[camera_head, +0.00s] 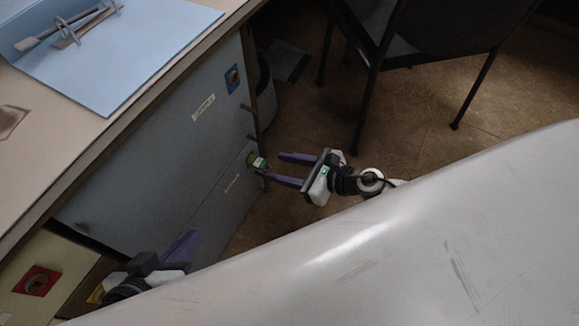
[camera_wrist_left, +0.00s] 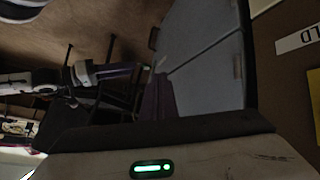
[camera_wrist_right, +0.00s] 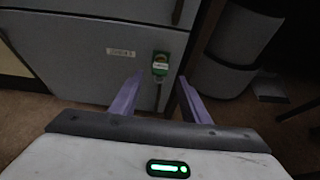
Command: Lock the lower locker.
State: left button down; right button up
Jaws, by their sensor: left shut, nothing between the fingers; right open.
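The lower locker (camera_head: 215,210) has a grey door with a small pale label, below an upper grey door in the same cabinet. A green lock fitting (camera_head: 258,163) sits near its right edge. In the right wrist view the green fitting (camera_wrist_right: 160,62) shows between my fingertips, with a whitish patch; whether it is locked is too small to tell. My right gripper (camera_head: 275,168) is open, its purple fingers pointing at the fitting; contact cannot be told. My left gripper (camera_head: 190,240) is shut and empty, low in front of the cabinet. It also shows in the left wrist view (camera_wrist_left: 158,85).
The upper door (camera_head: 165,150) carries a blue lock fitting (camera_head: 232,77). A red fitting (camera_head: 37,281) is on a cream panel at lower left. The desk top holds a blue board (camera_head: 120,75). A black chair (camera_head: 420,40) stands behind on the brown floor.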

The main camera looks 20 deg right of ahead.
aim_at(262, 163)
jog(key=b+x, duration=0.1)
jog(key=x, duration=0.4)
pick_arm(q)
jog(key=shift+w+d+r+t, duration=0.15)
jog(key=shift+d+r+t, duration=0.05)
jog(key=shift+r, duration=0.25)
jog(key=shift+w+d+r+t, duration=0.1)
jog(key=shift+d+r+t, duration=0.1)
jog(key=shift+r, duration=0.2)
pick_arm(e)
jog(key=shift+w+a+f, duration=0.3)
jog(key=shift+w+a, duration=0.1)
jog(key=shift+w, duration=0.1)
pick_arm(q)
jog(key=shift+h, duration=0.3)
pick_arm(e)
jog(key=shift+c, duration=0.2)
pick_arm(q)
jog(key=shift+s+f, duration=0.1)
pick_arm(e)
jog(key=c, duration=1)
jog(key=shift+o, duration=0.2)
